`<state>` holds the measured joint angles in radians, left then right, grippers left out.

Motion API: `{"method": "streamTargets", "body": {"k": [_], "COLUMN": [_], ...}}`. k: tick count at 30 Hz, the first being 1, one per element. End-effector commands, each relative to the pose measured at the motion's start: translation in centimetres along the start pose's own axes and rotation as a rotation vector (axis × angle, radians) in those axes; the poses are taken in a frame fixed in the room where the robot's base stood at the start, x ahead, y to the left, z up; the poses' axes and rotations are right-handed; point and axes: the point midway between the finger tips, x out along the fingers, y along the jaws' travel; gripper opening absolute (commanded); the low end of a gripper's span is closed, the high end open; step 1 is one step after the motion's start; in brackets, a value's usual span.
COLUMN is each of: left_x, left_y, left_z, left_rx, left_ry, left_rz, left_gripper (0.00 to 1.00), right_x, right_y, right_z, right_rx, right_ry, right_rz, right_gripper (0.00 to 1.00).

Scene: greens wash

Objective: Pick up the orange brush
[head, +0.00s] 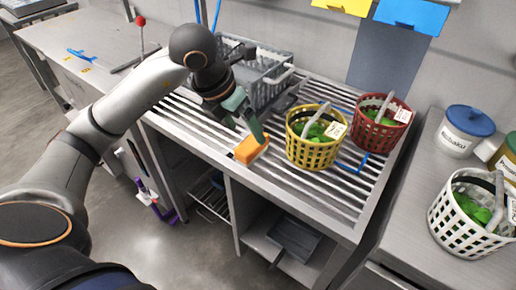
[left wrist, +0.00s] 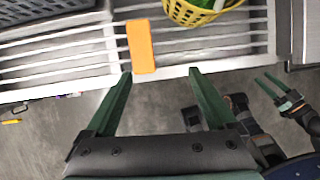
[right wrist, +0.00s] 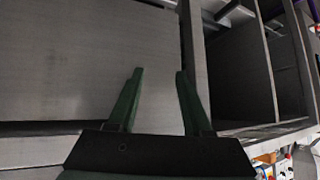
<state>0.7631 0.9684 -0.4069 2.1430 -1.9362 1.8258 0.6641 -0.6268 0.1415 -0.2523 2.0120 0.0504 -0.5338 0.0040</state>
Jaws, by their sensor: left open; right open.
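The orange brush (head: 251,149) is a small orange block on the slatted rack near its front edge. It also shows in the left wrist view (left wrist: 141,46), lying just beyond the fingertips and between their lines, a little left of centre. My left gripper (left wrist: 160,72) is open and empty, with its green fingers pointing toward the brush. In the head view the left gripper (head: 248,130) is close to the brush and overlaps it in the picture. My right gripper (right wrist: 159,72) is open and empty, facing grey cabinet panels. No brush shows in the right wrist view.
A yellow basket (head: 312,155) of greens stands just right of the brush. A red basket (head: 380,139) stands behind it, and a white basket (head: 457,240) is on the right counter. A grey wire basket (head: 285,78) sits behind the left gripper. The rack front edge is close.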

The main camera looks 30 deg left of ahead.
Motion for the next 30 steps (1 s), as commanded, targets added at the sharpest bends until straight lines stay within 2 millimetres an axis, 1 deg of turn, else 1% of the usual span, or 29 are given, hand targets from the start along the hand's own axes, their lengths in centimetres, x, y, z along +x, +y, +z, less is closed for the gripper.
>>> {"method": "streamTargets", "body": {"k": [1,3,5,9,12,15,20,27,30], "left_x": [-0.3,-0.1,0.6,3.3,4.9,6.0,7.0,10.5,11.4], "left_y": [1.1,1.8,2.1,2.2,2.4,2.5,2.6,3.2,3.3], "left_z": [0.1,0.2,0.2,0.2,0.3,0.3,0.5,1.2,1.3], "left_rx": [-0.013,-0.023,-0.027,-0.027,-0.026,-0.025,-0.024,-0.024,-0.024], "left_ry": [-0.01,-0.013,-0.012,-0.01,-0.011,-0.013,-0.013,-0.011,-0.013], "left_rz": [0.047,0.08,0.09,0.087,0.086,0.085,0.085,0.083,0.084], "left_gripper": [0.9,0.9,0.9,0.9,0.9,0.9,0.9,0.9,0.9], "right_x": [0.3,0.4,0.5,0.6,0.6,0.5,0.4,0.5,0.5], "right_y": [0.0,0.1,0.1,0.0,0.0,0.0,-0.1,0.0,0.1], "right_z": [0.1,0.1,0.1,0.3,0.5,0.7,1.0,1.2,1.3], "right_rx": [-0.002,-0.003,-0.004,-0.004,-0.003,-0.002,-0.001,-0.001,-0.001], "right_ry": [0.001,0.001,0.003,0.004,0.002,-0.001,-0.005,-0.006,-0.006], "right_rz": [-0.001,-0.001,-0.001,-0.002,-0.002,-0.003,-0.003,-0.002,-0.001], "right_gripper": [0.5,0.5,0.5,0.5,0.5,0.5,0.5,0.5,0.5]}}
